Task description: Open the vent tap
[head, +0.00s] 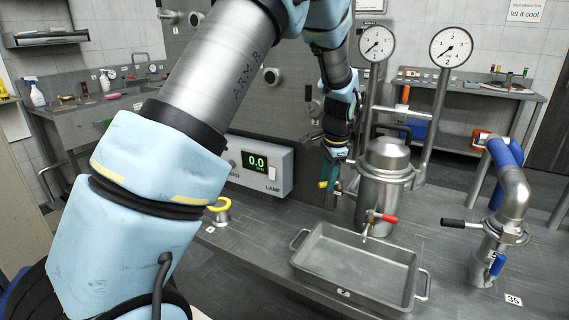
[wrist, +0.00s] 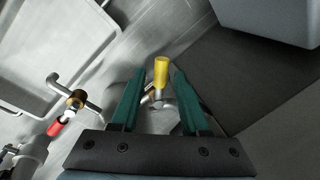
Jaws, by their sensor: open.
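My gripper (wrist: 158,95) is open, with green fingers. In the wrist view a small metal tap with a yellow handle (wrist: 161,72) shows between the fingertips. A gap shows on each side, and nothing is gripped. A second tap with a red handle (head: 383,218) is on the vessel's front above the tray, and also shows at left in the wrist view (wrist: 62,122). No readable label marks either as the vent.
A steel tray (head: 335,283) lies before the vessel. A lamp box (head: 258,165) reading 0.0 stands left of my gripper. Two gauges (head: 377,43) rise above the vessel. A pipe with black and blue handles (head: 511,195) stands at right. A yellow-topped piece (head: 220,212) sits on the bench.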

